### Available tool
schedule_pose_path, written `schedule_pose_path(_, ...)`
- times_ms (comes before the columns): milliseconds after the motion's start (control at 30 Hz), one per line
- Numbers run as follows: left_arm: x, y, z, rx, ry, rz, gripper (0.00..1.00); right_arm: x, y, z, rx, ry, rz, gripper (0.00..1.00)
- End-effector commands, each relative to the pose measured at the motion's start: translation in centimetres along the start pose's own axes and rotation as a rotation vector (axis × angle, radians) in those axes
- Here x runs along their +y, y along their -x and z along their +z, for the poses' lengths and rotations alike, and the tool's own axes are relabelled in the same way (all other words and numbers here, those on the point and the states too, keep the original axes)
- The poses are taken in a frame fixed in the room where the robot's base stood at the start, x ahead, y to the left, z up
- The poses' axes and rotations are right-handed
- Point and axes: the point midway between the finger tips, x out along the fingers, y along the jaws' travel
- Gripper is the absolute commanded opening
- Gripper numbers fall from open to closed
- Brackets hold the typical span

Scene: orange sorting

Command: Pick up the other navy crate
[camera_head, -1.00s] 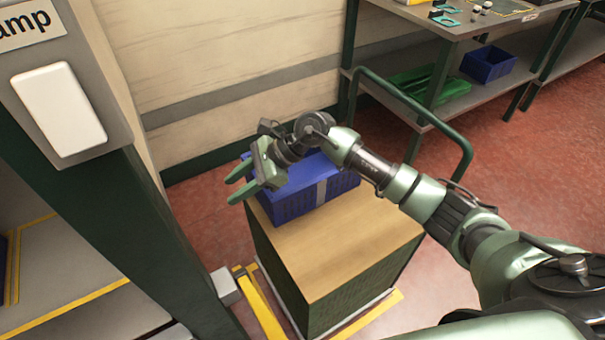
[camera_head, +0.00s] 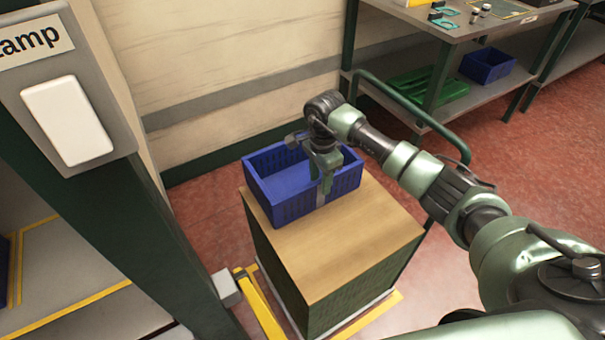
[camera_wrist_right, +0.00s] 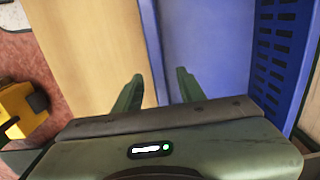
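A navy crate (camera_head: 283,211) stands upright and looks empty on a wooden-topped cart (camera_head: 330,248). My right gripper (camera_head: 325,188) points down at the crate's near wall. In the right wrist view my right gripper (camera_wrist_right: 160,92) is open, with one finger over the wood side and the other on the crate's inner side. The crate's wall rim (camera_wrist_right: 151,45) runs between the fingers. I cannot tell whether they touch it. A second navy crate (camera_head: 488,64) sits on the lower shelf of the back workbench. My left gripper is not in view.
A green crate (camera_head: 425,86) lies on the same lower shelf. A green rail (camera_head: 420,112) rises behind the cart. A dark green post with a white panel (camera_head: 68,118) stands close on the left. The front of the cart top is bare.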

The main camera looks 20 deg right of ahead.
Motion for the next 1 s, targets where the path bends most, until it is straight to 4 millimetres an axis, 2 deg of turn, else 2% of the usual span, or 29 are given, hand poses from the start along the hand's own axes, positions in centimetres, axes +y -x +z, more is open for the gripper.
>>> schedule_pose_path(100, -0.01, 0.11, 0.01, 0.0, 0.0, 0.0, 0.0, 0.01, -1.03, -0.01, -0.001, -0.002, 0.0, 0.4)
schedule_pose_path(333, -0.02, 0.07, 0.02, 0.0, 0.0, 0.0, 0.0, -0.02, -1.2, -0.04, 0.0, -0.001, -0.002, 0.4)
schedule_pose_path(367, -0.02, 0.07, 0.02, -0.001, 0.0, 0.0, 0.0, -0.02, -1.19, -0.04, 0.0, -0.001, -0.002, 0.34)
schedule_pose_path(400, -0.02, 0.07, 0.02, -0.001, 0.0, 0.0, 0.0, -0.02, -1.18, -0.04, 0.0, -0.001, -0.002, 0.23)
schedule_pose_path(500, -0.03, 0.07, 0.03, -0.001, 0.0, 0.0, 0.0, -0.03, -1.17, -0.03, 0.0, -0.001, -0.002, 0.0)
schedule_pose_path(1000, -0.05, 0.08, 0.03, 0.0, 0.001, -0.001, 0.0, -0.05, -1.13, -0.04, -0.001, -0.001, -0.003, 0.0)
